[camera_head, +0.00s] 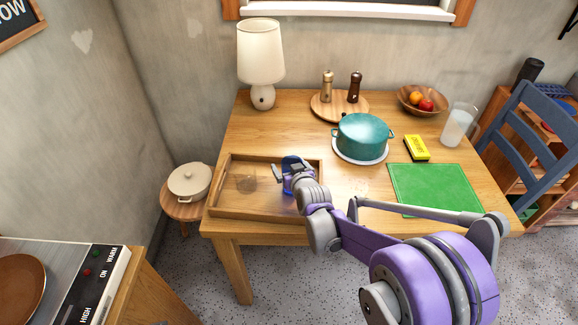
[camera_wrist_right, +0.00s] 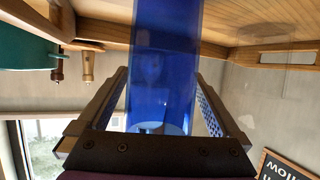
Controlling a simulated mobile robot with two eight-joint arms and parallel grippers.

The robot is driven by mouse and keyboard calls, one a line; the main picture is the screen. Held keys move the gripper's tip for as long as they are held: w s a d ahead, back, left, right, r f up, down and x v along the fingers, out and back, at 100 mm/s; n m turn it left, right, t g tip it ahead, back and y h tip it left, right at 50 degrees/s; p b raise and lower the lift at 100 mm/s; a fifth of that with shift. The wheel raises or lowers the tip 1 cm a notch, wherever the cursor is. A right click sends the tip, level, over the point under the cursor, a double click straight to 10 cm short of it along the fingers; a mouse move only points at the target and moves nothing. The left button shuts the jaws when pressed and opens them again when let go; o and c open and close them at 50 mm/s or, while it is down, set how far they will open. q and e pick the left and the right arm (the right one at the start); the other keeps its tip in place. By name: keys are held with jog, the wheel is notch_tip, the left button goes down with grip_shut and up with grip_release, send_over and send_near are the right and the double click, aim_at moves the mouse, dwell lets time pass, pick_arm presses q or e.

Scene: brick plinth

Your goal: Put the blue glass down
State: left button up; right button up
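The blue glass (camera_head: 292,162) is at the right part of the wooden tray (camera_head: 262,209) in the head view, partly hidden by my right gripper (camera_head: 290,177). In the right wrist view, the blue glass (camera_wrist_right: 163,65) fills the space between the two fingers of my right gripper (camera_wrist_right: 163,75). The fingertips meet its sides, so the gripper is shut on it. The glass looks upright. I cannot tell whether its base touches the tray. My left gripper is not in view.
A teal pot (camera_head: 362,137) sits right of the tray, with a yellow sponge (camera_head: 416,148) and green mat (camera_head: 434,188) beyond. A lamp (camera_head: 261,60) stands behind. The tray's front-left area is bare.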

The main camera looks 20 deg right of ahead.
jog(key=shift+r, duration=0.15)
jog(key=shift+s+r, duration=0.15)
jog(key=shift+s, duration=0.15)
jog(key=p+v, duration=0.1)
jog(key=v, duration=1.1)
jog(key=s+f+g, duration=0.3)
jog(key=s+g, duration=0.1)
jog(key=s, duration=0.9)
jog(key=s+f+g, duration=0.3)
jog(key=s+g, duration=0.1)
jog(key=s, duration=1)
jog(key=shift+g, duration=0.4)
